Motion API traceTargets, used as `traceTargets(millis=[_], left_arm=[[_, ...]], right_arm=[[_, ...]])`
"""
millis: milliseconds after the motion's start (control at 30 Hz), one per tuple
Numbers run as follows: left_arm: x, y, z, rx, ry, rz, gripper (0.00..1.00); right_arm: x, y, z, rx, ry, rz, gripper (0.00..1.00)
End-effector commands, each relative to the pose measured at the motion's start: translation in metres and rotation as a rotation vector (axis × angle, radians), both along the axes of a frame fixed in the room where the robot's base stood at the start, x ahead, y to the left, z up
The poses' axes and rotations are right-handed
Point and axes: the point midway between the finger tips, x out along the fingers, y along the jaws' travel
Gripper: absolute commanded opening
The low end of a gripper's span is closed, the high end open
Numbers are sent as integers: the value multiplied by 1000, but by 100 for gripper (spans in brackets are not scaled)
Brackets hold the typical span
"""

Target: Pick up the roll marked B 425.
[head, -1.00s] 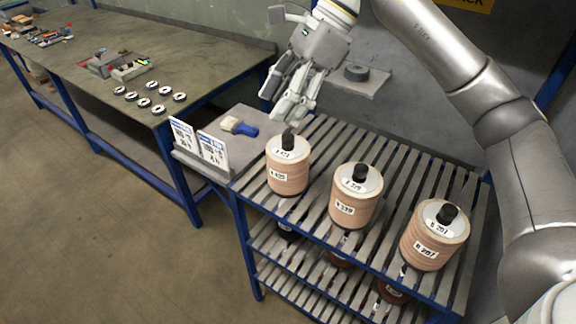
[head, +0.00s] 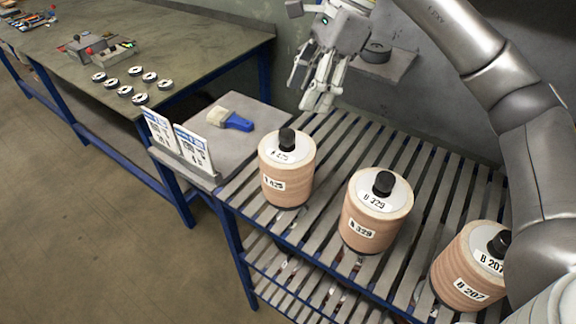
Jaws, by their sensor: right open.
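The roll marked B 425 (head: 286,172) is a tan, ribbed cylinder with a white top and a black knob. It stands upright on the slatted rack (head: 415,165), at the left end of a row of three rolls. Its label is small but appears to read 425. My right gripper (head: 317,98) is open and empty, above and behind this roll, apart from it. The roll marked B 329 (head: 373,218) stands in the middle, and the roll marked B 207 (head: 468,268) at the right, partly behind my arm. My left gripper is not in view.
A grey side shelf (head: 212,150) holds a brush with a blue handle (head: 232,120) and two white cards (head: 180,140). A wall shelf (head: 385,66) holds a dark disc. A workbench (head: 190,50) at the upper left carries several small discs and tools.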

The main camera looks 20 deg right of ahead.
Motion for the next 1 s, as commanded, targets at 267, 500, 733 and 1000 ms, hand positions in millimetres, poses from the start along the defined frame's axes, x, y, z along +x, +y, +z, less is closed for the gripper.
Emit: traceTargets(millis=[267, 500, 733, 1000], left_arm=[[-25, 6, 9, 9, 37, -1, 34], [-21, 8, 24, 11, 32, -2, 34], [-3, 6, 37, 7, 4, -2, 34], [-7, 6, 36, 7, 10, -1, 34]], right_arm=[[-1, 14, -32, 1, 1, 2, 53], [-1, 25, -49, 0, 4, 3, 53], [0, 36, -76, 0, 1, 2, 53], [1, 38, -82, 1, -1, 2, 53]])
